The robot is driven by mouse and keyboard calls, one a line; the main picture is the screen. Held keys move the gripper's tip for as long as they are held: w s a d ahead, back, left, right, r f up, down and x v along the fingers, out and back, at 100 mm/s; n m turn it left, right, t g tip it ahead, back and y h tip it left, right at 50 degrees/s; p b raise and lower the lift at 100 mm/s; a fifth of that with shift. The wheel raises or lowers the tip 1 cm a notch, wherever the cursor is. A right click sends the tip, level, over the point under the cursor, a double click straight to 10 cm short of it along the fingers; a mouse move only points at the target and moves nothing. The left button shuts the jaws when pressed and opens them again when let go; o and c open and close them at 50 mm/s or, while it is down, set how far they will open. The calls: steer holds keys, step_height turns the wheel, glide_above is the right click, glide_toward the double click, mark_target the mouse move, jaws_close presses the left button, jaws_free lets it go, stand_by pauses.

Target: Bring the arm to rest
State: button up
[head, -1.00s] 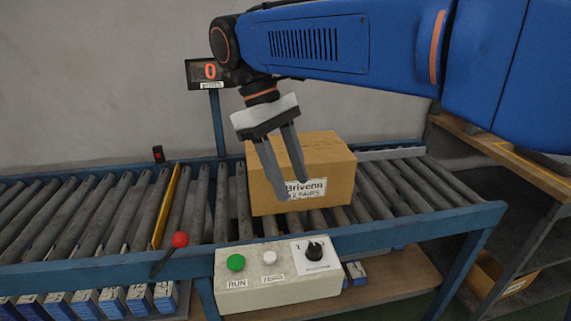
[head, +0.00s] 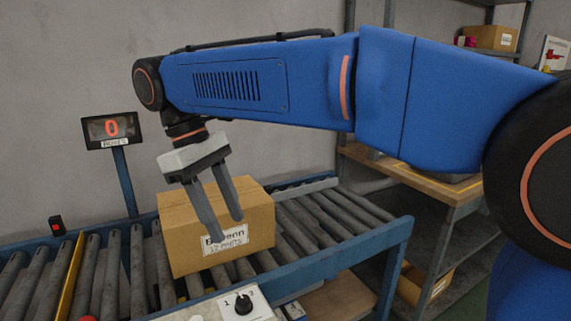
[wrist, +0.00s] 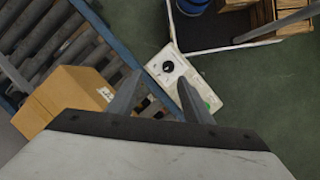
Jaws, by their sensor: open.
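My arm reaches in from the right in the head view. My gripper (head: 222,230) is open and empty, with its two grey fingers apart and pointing down. In the head view the fingers overlap the front of a cardboard box (head: 180,240) with a white label. In the wrist view my gripper (wrist: 158,95) is open with nothing between the fingers, and the box (wrist: 65,95) is to its left. I cannot see any contact between the fingers and the box.
The box stands on a roller conveyor (head: 335,225) with blue side rails. A control panel with a black knob (head: 243,303) is at the front edge. A display (head: 112,129) reading 0 stands behind. Shelves with a wooden top (head: 400,170) are at the right. A tray (wrist: 225,35) shows in the wrist view.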

steer(key=w+d+f+m+t+y, duration=0.1)
steer(key=d+f+m+y, duration=0.15)
steer(key=d, duration=1.05)
steer(key=w+d+f+m+t+y, duration=0.1)
steer(key=d+f+m, duration=0.25)
steer(key=d, duration=0.95)
steer(key=s+d+f+m+t, duration=0.2)
steer(key=s+d+f+m, duration=0.2)
steer(key=d, duration=0.4)
steer(key=s+d+f+m+t, duration=0.1)
steer(key=s+d+f+m, duration=0.3)
steer(key=d+f, duration=0.5)
steer(key=shift+s+t, duration=0.4)
steer(key=shift+s, duration=0.75)
